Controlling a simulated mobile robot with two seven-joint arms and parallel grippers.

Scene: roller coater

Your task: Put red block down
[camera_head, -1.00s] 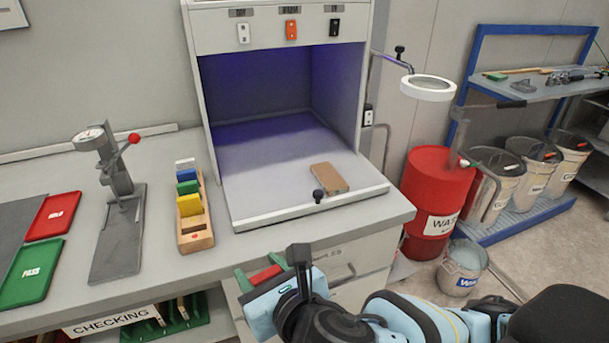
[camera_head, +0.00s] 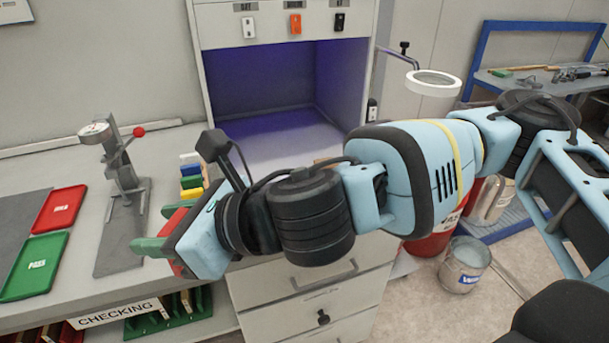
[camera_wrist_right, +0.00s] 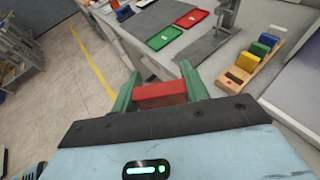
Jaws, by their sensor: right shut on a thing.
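My right gripper (camera_head: 163,226) is shut on a red block (camera_wrist_right: 161,94), which sits between its green fingers in the right wrist view. In the head view the gripper hangs over the front of the bench, and the block shows only in part. A wooden rack (camera_wrist_right: 243,84) holds several upright coloured blocks, among them a yellow block (camera_wrist_right: 247,61); the near end of the rack has an empty slot. In the head view the rack is mostly hidden behind my gripper. My left gripper is not in view.
A red tray (camera_head: 72,201) and a green PASS tray (camera_head: 48,248) lie at the left of the bench (camera_head: 120,270). A grey gauge stand (camera_head: 122,235) stands between the trays and the rack. A lit booth (camera_head: 260,85) is behind my arm.

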